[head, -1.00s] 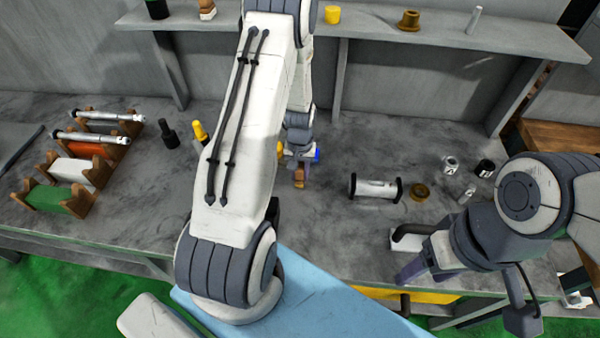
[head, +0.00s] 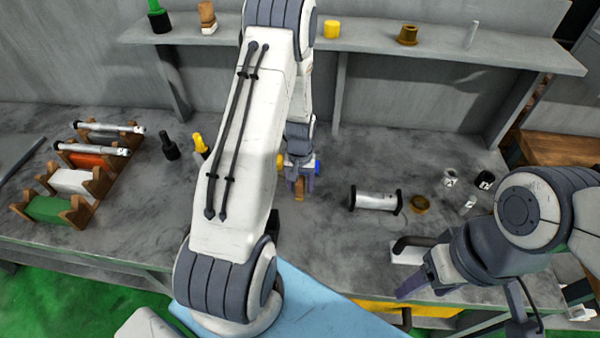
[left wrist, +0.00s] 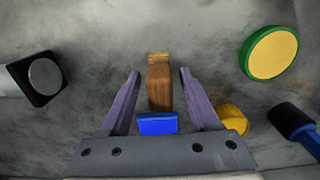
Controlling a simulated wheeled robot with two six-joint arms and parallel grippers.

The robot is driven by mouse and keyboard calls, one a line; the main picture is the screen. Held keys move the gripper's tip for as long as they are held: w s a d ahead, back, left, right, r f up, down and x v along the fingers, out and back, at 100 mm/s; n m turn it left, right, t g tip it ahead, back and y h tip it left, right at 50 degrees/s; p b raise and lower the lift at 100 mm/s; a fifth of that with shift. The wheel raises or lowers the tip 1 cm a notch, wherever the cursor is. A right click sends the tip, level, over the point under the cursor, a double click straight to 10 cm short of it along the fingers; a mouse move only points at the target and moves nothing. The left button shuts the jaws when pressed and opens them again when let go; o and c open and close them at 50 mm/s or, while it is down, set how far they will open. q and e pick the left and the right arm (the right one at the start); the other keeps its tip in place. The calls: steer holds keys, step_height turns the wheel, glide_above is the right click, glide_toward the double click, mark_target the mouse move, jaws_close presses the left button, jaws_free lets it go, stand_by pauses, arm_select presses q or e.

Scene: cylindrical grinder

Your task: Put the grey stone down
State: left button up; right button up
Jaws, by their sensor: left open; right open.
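I cannot pick out a plainly grey stone in these views. My left gripper (head: 300,186) is open over the grey bench. Between its fingers is a brown block (left wrist: 160,86) with a blue end piece (left wrist: 157,123). In the left wrist view gaps show between the block and both purple fingers. The brown block also shows in the head view (head: 299,190). Whether it rests on the bench is hard to tell. My right gripper (head: 425,280) is open and empty at the bench's front edge, near a black bent handle on a white base (head: 405,255).
A wooden rack (head: 103,182) with coloured blocks and metal cylinders stands at the left. Black and yellow bottles (head: 200,143) stand beside my left arm. A shelf (head: 450,50) crosses the back.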

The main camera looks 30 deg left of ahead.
mark_target(300, 180)
arm_select(q)
step_height(300, 180, up, 11)
steer(key=shift+b, duration=0.75)
steer(key=shift+w+d+r, duration=0.1)
steer(key=shift+d+r, duration=0.2)
steer(key=s+d+r+m, duration=0.3)
steer(key=d+r, duration=0.1)
steer(key=d, duration=0.5)
steer(key=s+d+r+m, duration=0.3)
steer(key=s+d+r, duration=0.1)
steer(key=d, duration=0.5)
steer(key=s+d+r+m, duration=0.2)
steer(key=s+d+m, duration=0.1)
steer(key=s, duration=0.4)
steer(key=s+d+r+m+h, duration=0.1)
steer(key=s+d+r+m, duration=0.1)
steer(key=s, duration=0.6)
steer(key=shift+d+m, duration=0.8)
steer(key=shift+d, duration=0.4)
